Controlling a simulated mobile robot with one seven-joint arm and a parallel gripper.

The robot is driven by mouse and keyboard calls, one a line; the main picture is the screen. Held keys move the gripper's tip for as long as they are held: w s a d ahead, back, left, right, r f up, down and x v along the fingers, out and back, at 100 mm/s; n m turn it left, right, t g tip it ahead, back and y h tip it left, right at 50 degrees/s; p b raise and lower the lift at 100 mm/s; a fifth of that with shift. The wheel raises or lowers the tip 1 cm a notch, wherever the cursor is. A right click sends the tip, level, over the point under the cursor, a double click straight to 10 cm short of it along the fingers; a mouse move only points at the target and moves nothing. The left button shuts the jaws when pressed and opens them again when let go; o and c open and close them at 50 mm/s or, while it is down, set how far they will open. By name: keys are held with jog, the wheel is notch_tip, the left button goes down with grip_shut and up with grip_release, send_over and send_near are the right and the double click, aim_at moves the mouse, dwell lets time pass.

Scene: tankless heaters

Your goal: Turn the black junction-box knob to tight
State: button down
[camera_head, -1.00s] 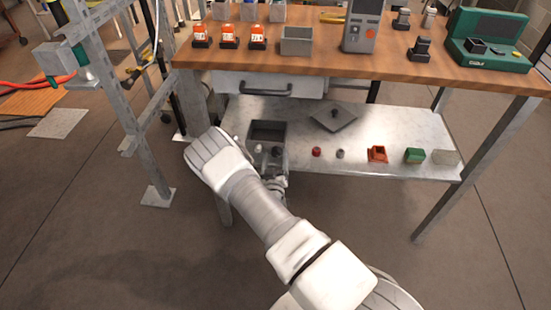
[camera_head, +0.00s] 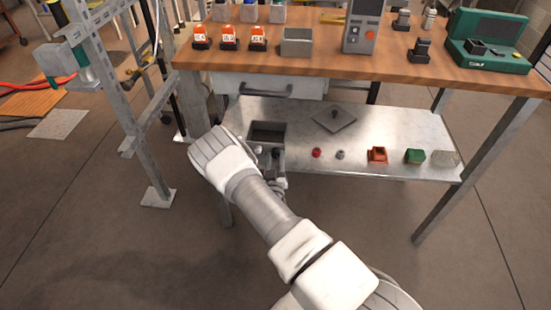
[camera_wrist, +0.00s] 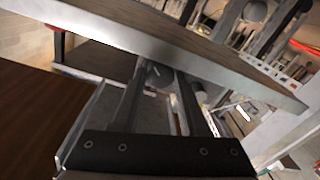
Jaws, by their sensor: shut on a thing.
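The grey open-topped junction box (camera_head: 267,124) stands at the left end of the lower metal shelf. My white arm partly covers this area in the head view. The knob's marking cannot be read.
On the lower shelf (camera_head: 400,135) lie a grey cover plate (camera_head: 335,119), a red button (camera_head: 316,153), a small grey knob (camera_head: 340,155), an orange block (camera_head: 377,155) and a green block (camera_head: 414,156). The wooden tabletop (camera_head: 350,68) overhangs the shelf. A metal post stands left.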

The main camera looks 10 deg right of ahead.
jog(key=m, duration=0.4)
jog(key=shift+d+f+m, duration=0.1)
jog(key=shift+m, duration=1.9)
jog(key=shift+c, duration=2.2)
grip_release()
